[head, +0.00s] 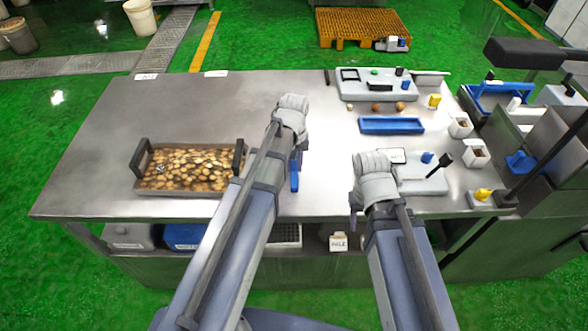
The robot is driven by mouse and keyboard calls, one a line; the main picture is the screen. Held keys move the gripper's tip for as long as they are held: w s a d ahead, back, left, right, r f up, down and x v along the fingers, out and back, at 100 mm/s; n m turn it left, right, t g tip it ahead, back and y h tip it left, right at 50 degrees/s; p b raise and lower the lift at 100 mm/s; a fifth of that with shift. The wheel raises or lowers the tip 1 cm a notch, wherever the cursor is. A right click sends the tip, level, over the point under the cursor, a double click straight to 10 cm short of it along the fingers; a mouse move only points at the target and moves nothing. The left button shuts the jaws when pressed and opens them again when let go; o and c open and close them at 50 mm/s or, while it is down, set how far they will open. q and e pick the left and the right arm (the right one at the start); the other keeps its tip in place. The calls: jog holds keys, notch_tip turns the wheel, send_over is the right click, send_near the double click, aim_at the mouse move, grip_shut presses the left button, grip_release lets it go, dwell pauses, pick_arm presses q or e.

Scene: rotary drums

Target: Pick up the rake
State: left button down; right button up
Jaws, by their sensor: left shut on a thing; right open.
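My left gripper (297,155) is over the middle of the steel table, largely hidden behind its own wrist. It is shut on a blue thing (295,179), which appears to be the rake. Only a short upright blue part shows below the fingers; the rest is hidden by my arm, and I cannot tell whether it touches the table. My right gripper (354,208) is open near the table's front edge, left of a grey board with a blue knob.
A tray of brown pieces (190,168) with dark handles stands on the left of the steel table (200,103). A blue tray (391,125), small white containers (460,127) and a grey board (375,91) are on the right. The back left of the table is clear.

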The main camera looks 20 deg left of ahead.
pick_arm(q)
jog(key=shift+r, duration=0.1)
dwell(0.4)
notch_tip(320, 180, up, 10)
jog(key=p, duration=1)
jog(key=shift+a, duration=0.1)
